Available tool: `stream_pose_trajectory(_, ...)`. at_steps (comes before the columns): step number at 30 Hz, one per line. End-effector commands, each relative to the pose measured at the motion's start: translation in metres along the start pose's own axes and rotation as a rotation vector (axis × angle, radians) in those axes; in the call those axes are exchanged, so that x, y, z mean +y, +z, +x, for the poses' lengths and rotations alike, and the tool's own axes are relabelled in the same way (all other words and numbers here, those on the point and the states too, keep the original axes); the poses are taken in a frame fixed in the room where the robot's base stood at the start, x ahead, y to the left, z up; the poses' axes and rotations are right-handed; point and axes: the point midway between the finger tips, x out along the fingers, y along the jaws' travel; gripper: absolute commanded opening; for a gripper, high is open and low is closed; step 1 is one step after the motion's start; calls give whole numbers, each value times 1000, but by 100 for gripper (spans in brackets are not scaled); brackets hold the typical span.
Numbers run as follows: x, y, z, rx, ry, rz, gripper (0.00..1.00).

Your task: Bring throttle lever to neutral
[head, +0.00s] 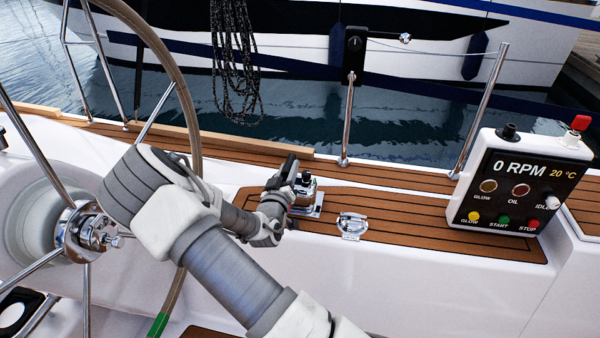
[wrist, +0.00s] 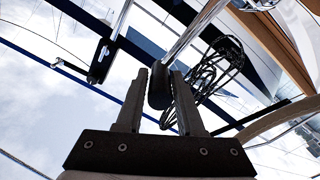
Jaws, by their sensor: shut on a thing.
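The throttle lever seems to be the bright metal shaft with a dark rounded grip (wrist: 160,88) in the wrist view. That grip sits between the two fingers of my gripper (wrist: 158,90), which is closed on it. In the head view my gripper (head: 288,170) is at the small dark and silver fitting (head: 307,192) on the teak side deck. My wrist and fingers hide much of the lever there, so I cannot tell its exact angle.
The engine panel (head: 520,185) at right reads 0 RPM. A silver deck fitting (head: 352,225) lies right of my gripper. The steering wheel (head: 180,90) rises at left. A black box (head: 354,50) and coiled rope (head: 234,60) hang near the rail; water lies beyond.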

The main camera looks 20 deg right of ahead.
Motion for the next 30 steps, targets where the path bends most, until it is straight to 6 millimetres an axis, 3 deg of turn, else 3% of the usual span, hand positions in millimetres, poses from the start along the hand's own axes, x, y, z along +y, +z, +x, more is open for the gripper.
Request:
stream_pose_trajectory(3,-10,-11,2,12,3,7,0)
stream_pose_trajectory(13,-12,-12,2,11,2,7,0)
stream_pose_trajectory(14,-13,-12,2,11,2,7,43)
stream_pose_trajectory(18,-13,-11,1,8,0,6,67)
stream_pose_trajectory(30,-14,-10,-7,4,-2,4,67)
